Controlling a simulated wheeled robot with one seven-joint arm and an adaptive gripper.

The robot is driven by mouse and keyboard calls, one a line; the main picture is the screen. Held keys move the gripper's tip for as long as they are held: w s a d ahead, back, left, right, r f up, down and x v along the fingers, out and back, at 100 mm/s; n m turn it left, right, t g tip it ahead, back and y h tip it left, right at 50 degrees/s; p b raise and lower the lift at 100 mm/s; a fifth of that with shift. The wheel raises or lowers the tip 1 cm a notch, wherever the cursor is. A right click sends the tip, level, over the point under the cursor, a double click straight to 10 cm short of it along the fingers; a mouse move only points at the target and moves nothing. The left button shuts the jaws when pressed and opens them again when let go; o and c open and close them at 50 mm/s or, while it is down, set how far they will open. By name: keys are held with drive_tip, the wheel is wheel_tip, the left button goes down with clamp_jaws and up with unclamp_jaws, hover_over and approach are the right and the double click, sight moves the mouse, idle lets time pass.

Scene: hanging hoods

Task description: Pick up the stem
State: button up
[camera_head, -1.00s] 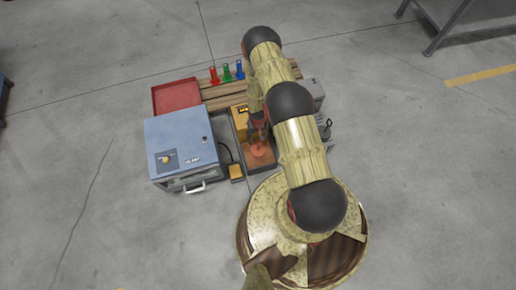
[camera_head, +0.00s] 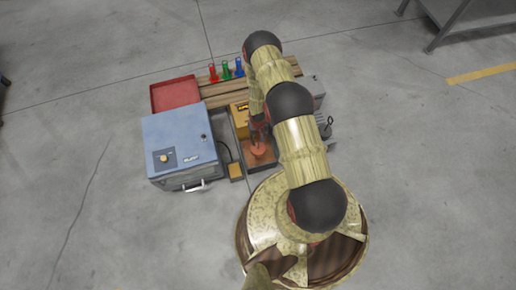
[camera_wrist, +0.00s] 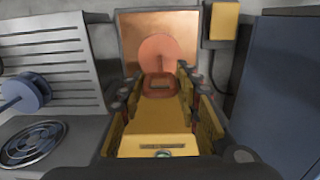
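An orange disc (camera_head: 259,149) lies in a shallow tray with a copper-coloured floor (camera_head: 262,162). In the wrist view the disc (camera_wrist: 160,52) stands out beyond my fingertips, and a small reddish piece (camera_wrist: 159,84) shows at its near side. I cannot clearly make out a separate stem. My gripper (camera_wrist: 160,82) points at the disc, its two fingers apart with a visible gap between them. In the head view my gripper (camera_head: 258,134) is just above the disc, partly hidden by my arm. I cannot tell whether it touches anything.
A red tray (camera_head: 174,94) and red, green and blue pieces (camera_head: 226,72) are behind. A grey slatted unit (camera_wrist: 62,70) stands close by.

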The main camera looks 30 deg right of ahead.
clamp_jaws()
idle(0.7)
